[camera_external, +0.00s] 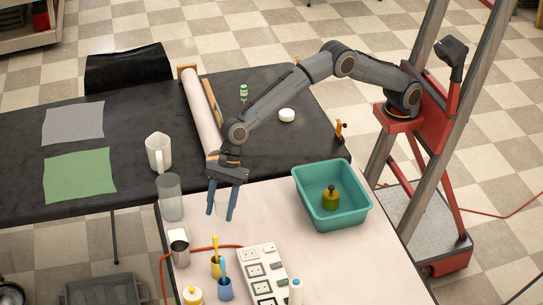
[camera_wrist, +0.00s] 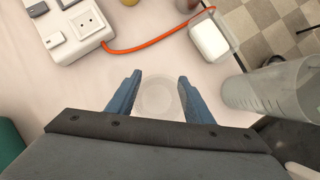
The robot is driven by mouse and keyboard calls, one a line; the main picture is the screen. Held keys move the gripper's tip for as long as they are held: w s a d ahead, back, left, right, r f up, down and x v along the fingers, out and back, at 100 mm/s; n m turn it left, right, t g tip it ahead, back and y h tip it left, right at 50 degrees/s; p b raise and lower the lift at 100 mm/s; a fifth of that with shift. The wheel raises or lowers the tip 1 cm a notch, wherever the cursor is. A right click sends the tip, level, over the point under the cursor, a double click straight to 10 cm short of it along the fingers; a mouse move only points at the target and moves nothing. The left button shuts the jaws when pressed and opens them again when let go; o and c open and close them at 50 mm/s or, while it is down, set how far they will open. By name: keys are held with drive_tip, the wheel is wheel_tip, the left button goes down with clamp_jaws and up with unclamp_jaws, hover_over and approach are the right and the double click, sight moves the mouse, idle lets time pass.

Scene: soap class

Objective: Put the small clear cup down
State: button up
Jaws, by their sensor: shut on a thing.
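My gripper (camera_external: 220,216) points down over the pale table (camera_external: 285,215), near its back left part. It is shut on the small clear cup (camera_external: 222,201), which shows only faintly between the two blue fingers. In the wrist view the cup (camera_wrist: 158,97) is a see-through round shape between the fingertips (camera_wrist: 157,90). The cup looks upright. I cannot tell whether its bottom touches the table or hangs just above it.
A tall clear container (camera_external: 171,197) stands close on the left, with a smaller container holding something white (camera_external: 179,248) in front of it. A teal tub (camera_external: 333,205) stands right. A power strip (camera_external: 264,275) and orange cord (camera_wrist: 150,42) lie in front. Bare table surrounds the cup.

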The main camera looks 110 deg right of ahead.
sight(220, 218)
wheel_tip(220, 218, down, 4)
drive_tip(key=shift+f, duration=0.1)
drive_tip(key=o, duration=1)
drive_tip(key=shift+f, duration=0.1)
